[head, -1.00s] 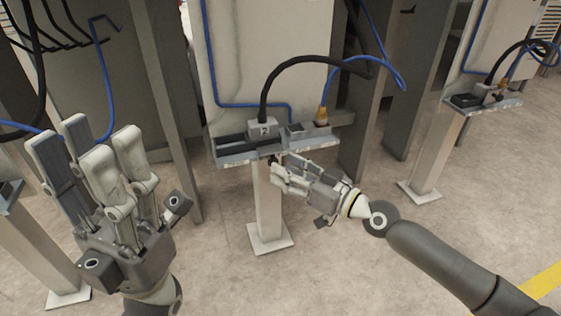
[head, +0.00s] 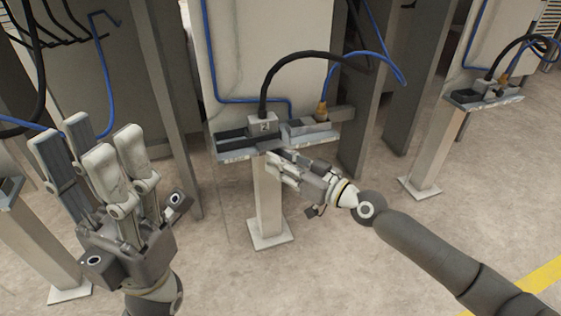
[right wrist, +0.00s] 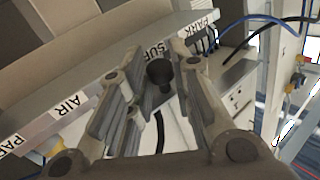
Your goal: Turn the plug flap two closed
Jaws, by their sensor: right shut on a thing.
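The plug station is a shelf (head: 232,156) on a pale post in the middle of the head view. A grey block labelled 2 (head: 263,128) stands on it with a thick black cable. A grey flap-like part (head: 310,132) lies right of the block, by an orange connector (head: 321,109). My right gripper (head: 271,161) is under the shelf's front edge. In the right wrist view its fingers are either side of a dark round knob (right wrist: 159,72) below the shelf and are shut on it. My left gripper (head: 95,150) is open and empty, fingers up, at left.
A similar station (head: 485,98) stands at the right, and part of another shows at the left edge. Grey columns (head: 361,130) and blue hoses surround the middle station. The floor in front is clear. Labels AIR and PARK show on the shelf edge in the right wrist view.

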